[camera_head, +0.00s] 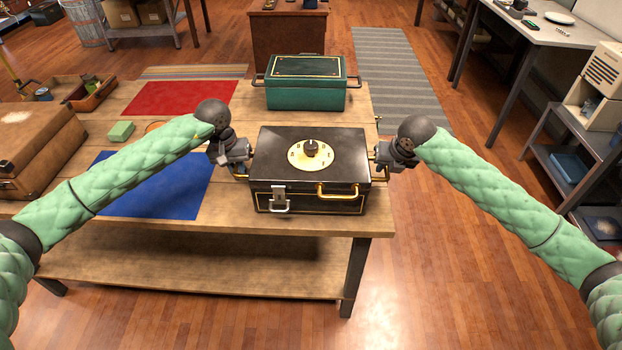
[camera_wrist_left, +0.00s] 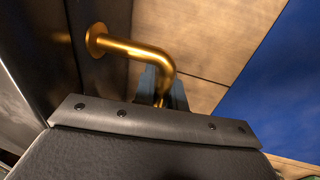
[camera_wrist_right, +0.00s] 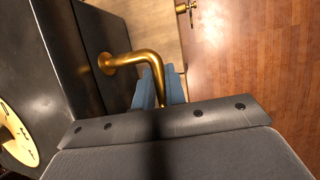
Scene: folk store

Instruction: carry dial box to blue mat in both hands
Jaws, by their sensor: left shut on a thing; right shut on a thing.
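The dial box (camera_head: 270,170) is black with a cream dial and black knob on its lid, a silver latch and a brass handle on its front. It is at the right part of the wooden table; I cannot tell whether it touches the top. My left gripper (camera_head: 246,163) is shut on its left brass side handle (camera_wrist_left: 140,50). My right gripper (camera_head: 376,160) is shut on its right brass side handle (camera_wrist_right: 135,58). The blue mat (camera_head: 160,192) lies flat on the table to the left of the box, partly under my left arm in the head view. It also shows in the left wrist view (camera_wrist_left: 280,85).
A green box (camera_head: 306,95) with side handles stands behind the dial box. A red mat (camera_head: 180,97) lies at the back left. A brown case (camera_head: 35,150), a small green block (camera_head: 121,131) and a wooden tray (camera_head: 90,93) are further left. The blue mat looks bare.

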